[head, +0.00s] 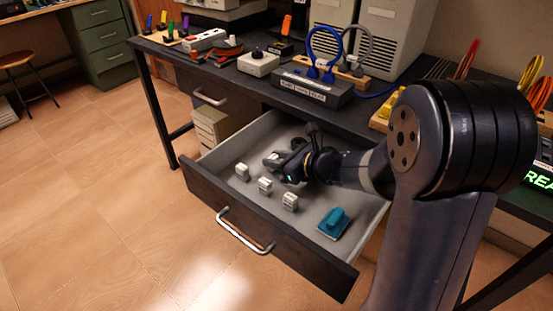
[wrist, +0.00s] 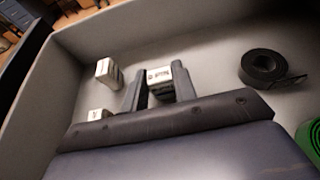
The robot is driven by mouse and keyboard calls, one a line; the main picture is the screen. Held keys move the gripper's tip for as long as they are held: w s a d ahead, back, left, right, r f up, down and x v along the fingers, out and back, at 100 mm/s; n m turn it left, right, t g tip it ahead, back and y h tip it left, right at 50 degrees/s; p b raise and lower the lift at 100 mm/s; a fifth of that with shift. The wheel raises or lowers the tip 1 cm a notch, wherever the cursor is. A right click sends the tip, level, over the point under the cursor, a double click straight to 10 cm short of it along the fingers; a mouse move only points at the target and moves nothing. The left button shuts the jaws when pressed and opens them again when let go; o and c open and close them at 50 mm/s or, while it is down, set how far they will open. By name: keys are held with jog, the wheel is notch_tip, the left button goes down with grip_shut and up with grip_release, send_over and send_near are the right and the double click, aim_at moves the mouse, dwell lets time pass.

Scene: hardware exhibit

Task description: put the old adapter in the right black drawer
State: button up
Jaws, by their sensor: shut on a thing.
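The black drawer (head: 300,262) on the right is pulled open, with a pale grey inside. My gripper (head: 279,160) is inside it, towards the back left. In the wrist view my gripper (wrist: 160,88) is shut on a small white adapter (wrist: 160,78) with dark lettering, one dark finger on each side. The lettering is too small to read. I cannot tell whether the adapter touches the drawer floor. More white adapters stand in the drawer: one on the left (head: 242,172), one in the middle (head: 265,185) and one on the right (head: 290,202).
A teal object (head: 334,223) lies near the drawer's front right. A black coiled strap (wrist: 262,68) and a green object (wrist: 310,140) also show in the wrist view. The other drawer (head: 215,90) is closed. The desk top above holds a power strip (head: 203,40) and a labelled black box (head: 312,86).

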jog(key=o, duration=0.9)
jog(key=shift+f, duration=0.1)
jog(key=shift+o, duration=0.2)
jog(key=shift+r+p, duration=0.3)
jog(key=shift+p, duration=0.05)
jog(key=p+v, duration=0.3)
jog(key=v, duration=0.9)
